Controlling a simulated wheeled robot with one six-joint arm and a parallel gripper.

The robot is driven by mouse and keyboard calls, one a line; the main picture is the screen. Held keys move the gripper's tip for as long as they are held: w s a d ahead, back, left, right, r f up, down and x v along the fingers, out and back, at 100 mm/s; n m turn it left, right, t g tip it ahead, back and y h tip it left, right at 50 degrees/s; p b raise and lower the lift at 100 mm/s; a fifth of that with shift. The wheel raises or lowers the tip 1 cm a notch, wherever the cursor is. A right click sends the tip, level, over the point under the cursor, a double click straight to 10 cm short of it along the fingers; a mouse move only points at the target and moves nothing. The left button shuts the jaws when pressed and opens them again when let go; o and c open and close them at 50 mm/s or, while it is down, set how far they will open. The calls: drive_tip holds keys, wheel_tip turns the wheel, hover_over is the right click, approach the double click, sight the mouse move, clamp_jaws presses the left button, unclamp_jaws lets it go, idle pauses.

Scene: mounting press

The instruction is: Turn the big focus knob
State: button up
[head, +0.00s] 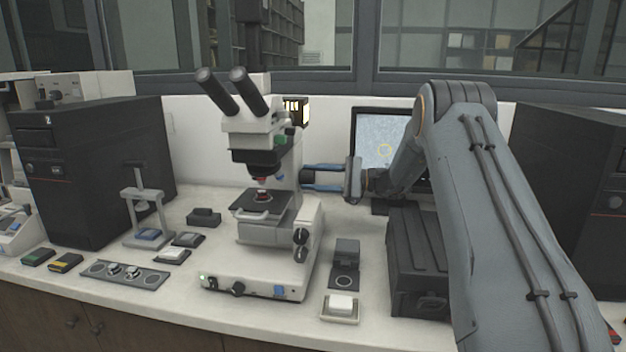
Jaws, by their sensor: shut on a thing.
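The white microscope (262,280) stands upright in the middle of the bench, its black eyepieces tilted up to the left. Two dark knobs with white marks, an upper knob (301,236) and a lower knob (300,254), sit on its lower right side. I cannot tell which is the big focus knob. My gripper (305,178) comes in from the right with its blue fingers level, beside the microscope's column and above both these knobs. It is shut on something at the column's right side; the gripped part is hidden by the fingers.
A dark ribbed case (418,262) stands right of the microscope, below my arm. A small dark block (346,252) and a white dish (340,308) lie between them. A lit monitor (378,132) is behind. A small stand (148,208) and several small boxes are on the left.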

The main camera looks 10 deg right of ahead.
drive_tip(key=o, duration=1)
drive_tip(key=shift+o, duration=0.2)
drive_tip(key=shift+d, duration=0.1)
drive_tip(key=b+v, duration=0.2)
drive_tip(key=v, duration=0.5)
drive_tip(key=shift+s+d, duration=0.2)
drive_tip(key=shift+d, duration=0.05)
idle(0.3)
